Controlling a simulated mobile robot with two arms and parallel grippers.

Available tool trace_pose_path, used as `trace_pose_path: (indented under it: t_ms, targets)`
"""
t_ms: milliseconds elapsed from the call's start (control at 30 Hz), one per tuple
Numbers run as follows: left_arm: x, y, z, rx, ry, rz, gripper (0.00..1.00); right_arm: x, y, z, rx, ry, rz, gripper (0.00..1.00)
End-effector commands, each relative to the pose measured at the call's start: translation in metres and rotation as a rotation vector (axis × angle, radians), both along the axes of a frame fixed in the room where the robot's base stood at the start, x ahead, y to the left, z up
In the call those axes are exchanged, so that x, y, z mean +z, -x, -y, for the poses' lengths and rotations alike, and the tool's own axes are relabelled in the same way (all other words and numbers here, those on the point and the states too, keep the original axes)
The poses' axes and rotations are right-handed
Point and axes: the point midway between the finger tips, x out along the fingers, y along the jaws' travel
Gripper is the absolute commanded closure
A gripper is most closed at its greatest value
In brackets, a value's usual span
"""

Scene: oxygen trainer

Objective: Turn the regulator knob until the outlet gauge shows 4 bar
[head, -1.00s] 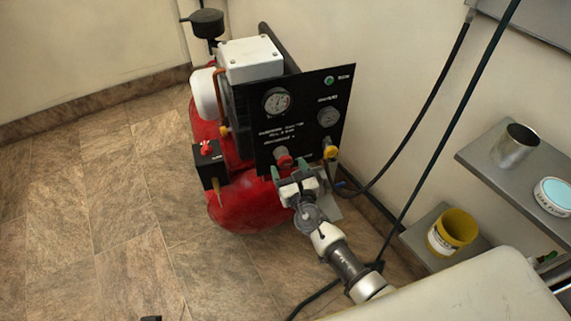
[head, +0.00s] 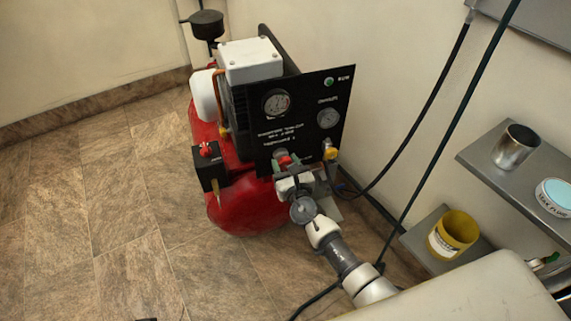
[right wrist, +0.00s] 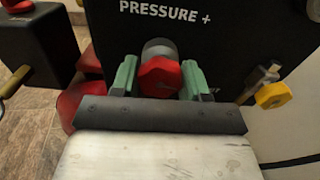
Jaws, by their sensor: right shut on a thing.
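The black panel of the red compressor carries the red regulator knob (head: 284,160), under the "PRESSURE +" lettering. In the right wrist view the faceted red knob (right wrist: 159,77) sits between my two green fingers. My right gripper (right wrist: 160,80) is shut on it, one finger on each side. In the head view my right gripper (head: 287,164) reaches up to the panel's lower part. Two round gauges are on the panel: a left one (head: 276,103) and a right one (head: 328,118) under a small blurred label. Their needles are too small to read. My left gripper is not seen.
A yellow fitting (head: 330,153) with a hose sits right of the knob. A black box with a red switch (head: 206,150) is at the left. Shelves (head: 478,157) with a metal cup (head: 515,146) and yellow tub (head: 452,234) stand at right. The left floor is clear.

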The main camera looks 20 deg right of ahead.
Motion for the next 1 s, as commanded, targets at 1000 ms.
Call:
trace_pose_path:
  t_ms: [1000]
  targets:
    - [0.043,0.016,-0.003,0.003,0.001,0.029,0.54,-0.002,0.000,0.000,0.000,-0.649,-0.023,0.78]
